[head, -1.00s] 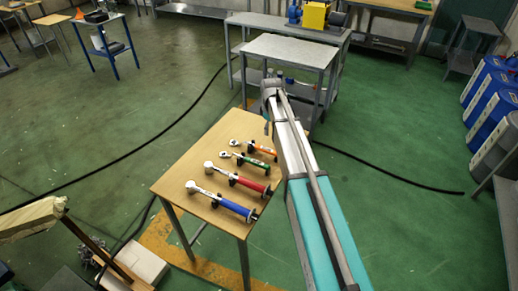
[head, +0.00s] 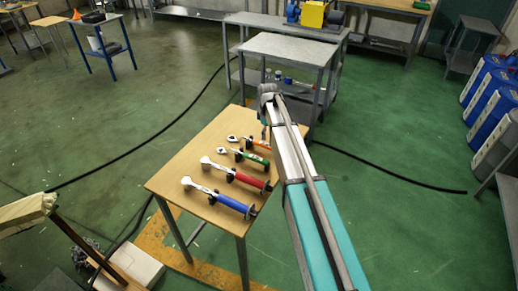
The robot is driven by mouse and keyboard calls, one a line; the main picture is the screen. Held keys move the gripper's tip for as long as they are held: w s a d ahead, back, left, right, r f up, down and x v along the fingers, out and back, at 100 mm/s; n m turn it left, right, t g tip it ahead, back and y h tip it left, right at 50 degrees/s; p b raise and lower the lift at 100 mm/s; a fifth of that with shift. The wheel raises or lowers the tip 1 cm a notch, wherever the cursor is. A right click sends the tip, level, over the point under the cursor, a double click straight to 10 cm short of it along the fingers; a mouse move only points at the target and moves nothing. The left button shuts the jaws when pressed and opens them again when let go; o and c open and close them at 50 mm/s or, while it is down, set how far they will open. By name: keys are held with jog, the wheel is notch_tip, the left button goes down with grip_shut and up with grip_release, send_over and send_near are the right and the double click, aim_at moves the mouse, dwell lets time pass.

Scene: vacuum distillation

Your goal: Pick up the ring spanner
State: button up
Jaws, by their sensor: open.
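Several hand tools lie side by side on a small wooden table (head: 165,181). Their handles are orange (head: 256,143), green (head: 256,158), red (head: 249,181) and blue (head: 232,205). Their metal heads point left. They are too small for me to tell which is the ring spanner. My arm reaches in from the lower right, and my gripper (head: 265,134) hangs at its far end, by the orange-handled tool at the table's far right. The gripper is open. The arm hides most of its fingers, and I cannot tell whether it touches the tool.
A grey metal bench (head: 283,45) stands just behind the wooden table. A black cable (head: 390,174) runs along the green floor. A white box (head: 130,262) lies at the lower left. Open floor lies to the right.

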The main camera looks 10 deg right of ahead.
aim_at(267, 145)
jog(key=shift+f+b, duration=1.2)
jog(key=shift+f, duration=0.35)
jog(key=shift+f+b, duration=2.6)
grip_shut()
